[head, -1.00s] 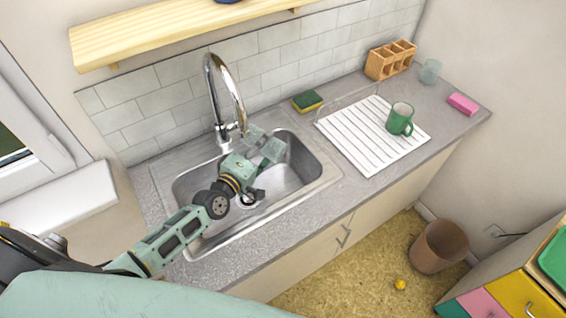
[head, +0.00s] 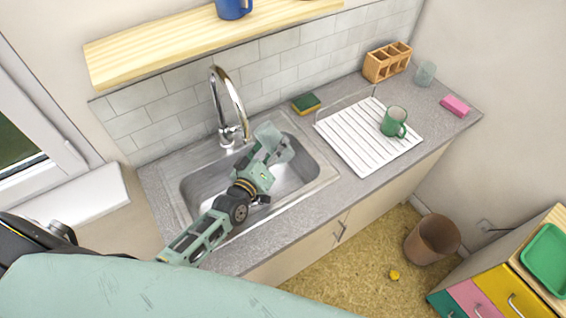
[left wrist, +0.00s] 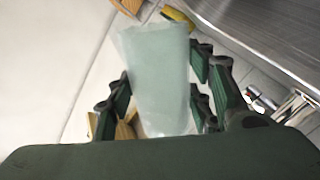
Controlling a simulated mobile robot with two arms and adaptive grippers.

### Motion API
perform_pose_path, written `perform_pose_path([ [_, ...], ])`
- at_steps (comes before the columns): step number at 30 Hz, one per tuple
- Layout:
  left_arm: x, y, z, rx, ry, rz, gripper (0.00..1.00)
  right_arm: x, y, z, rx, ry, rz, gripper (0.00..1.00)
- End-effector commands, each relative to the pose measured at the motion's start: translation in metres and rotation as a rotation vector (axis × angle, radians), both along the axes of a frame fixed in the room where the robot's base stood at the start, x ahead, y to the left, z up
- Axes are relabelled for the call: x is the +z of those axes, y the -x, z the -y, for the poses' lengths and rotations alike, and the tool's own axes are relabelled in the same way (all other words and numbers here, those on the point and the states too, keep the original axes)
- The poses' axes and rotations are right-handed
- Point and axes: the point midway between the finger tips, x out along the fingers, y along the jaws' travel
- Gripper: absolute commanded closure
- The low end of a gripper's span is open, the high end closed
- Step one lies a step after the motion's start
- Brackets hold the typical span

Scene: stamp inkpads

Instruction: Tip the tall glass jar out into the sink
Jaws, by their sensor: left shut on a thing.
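The tall glass jar (head: 282,150) is pale, see-through glass. My left gripper (head: 268,150) is shut on it and holds it over the sink (head: 310,187), to the right of the tap. In the left wrist view the jar (left wrist: 158,70) stands between the dark fingers of the left gripper (left wrist: 163,95), its wider end toward the top of the picture. The jar looks tilted in the head view. I cannot tell whether anything is inside it. My right gripper is not in view.
The chrome tap (head: 228,105) rises close behind and left of the jar. A sponge (head: 306,103) lies behind the sink. A white drying rack (head: 362,148) with a green mug (head: 394,121) is at the right. A wooden shelf (head: 200,45) overhangs the back.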

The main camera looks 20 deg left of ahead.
Motion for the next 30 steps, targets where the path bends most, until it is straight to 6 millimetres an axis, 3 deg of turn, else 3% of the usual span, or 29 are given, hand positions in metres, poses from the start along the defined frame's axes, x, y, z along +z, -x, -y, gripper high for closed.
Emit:
perform_pose_path([
  [4,0.0033,0.0006,0.0059,0.002,-0.087,0.022,0.88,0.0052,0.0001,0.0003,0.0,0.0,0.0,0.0],
  [30,0.0029,0.0005,0.005,0.001,-0.084,0.021,0.88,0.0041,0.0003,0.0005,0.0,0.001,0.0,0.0],
])
